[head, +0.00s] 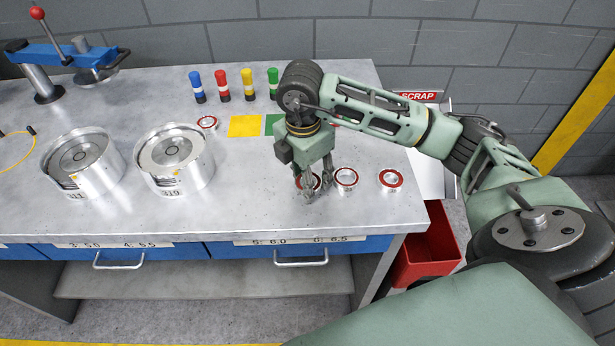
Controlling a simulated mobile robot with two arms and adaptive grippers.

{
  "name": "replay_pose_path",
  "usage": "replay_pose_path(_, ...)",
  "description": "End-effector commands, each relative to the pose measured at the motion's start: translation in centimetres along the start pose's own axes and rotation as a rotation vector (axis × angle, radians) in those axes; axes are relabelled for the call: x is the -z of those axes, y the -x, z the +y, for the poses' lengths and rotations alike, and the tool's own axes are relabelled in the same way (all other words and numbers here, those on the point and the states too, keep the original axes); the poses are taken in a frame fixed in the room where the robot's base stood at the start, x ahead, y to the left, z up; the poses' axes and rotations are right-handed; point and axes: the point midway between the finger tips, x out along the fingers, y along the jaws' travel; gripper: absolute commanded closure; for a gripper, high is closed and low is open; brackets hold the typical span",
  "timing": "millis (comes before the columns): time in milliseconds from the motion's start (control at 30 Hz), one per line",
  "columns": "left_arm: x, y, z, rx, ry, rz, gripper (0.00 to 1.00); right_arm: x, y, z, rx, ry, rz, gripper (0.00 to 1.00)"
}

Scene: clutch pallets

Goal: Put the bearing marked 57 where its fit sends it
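Several small bearings with red rings are on the metal bench. One bearing (346,179) and another bearing (390,180) lie at the front right, and a smaller-looking bearing (207,122) lies further back. My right gripper (310,190) points down at one more bearing (316,181), its fingers at that bearing's rim and partly hiding it. Whether they grip it is unclear. No number can be read on any bearing, so I cannot tell which is marked 57. Two metal housings, one (99,181) and the other (190,178), stand at the left. My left gripper is not in view.
Blue (197,87), red, yellow and green pegs stand at the back. A yellow square (245,126) and green square lie before them; a red one is mostly hidden. A blue lever press (70,54) stands left. The SCRAP sign (418,96) and red bin (428,250) are right.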

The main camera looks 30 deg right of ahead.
Motion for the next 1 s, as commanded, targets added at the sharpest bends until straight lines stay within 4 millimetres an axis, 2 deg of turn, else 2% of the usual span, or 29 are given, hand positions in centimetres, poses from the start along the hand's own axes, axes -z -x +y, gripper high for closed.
replay_pose_path(33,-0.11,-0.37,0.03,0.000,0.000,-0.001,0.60,0.13,-0.88,-0.28,0.011,0.001,-0.001,0.95)
replay_pose_path(200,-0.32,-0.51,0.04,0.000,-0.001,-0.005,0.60,0.21,-1.31,-0.43,0.017,0.001,0.000,0.95)
replay_pose_path(233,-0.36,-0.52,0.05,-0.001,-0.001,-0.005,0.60,0.23,-1.38,-0.47,0.019,0.001,0.000,0.56)
replay_pose_path(433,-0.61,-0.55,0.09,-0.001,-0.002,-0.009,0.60,0.29,-1.43,-0.47,0.019,0.002,0.002,0.38)
replay_pose_path(1000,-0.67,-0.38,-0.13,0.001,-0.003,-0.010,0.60,0.30,-1.04,-0.35,0.014,0.004,0.003,0.38)
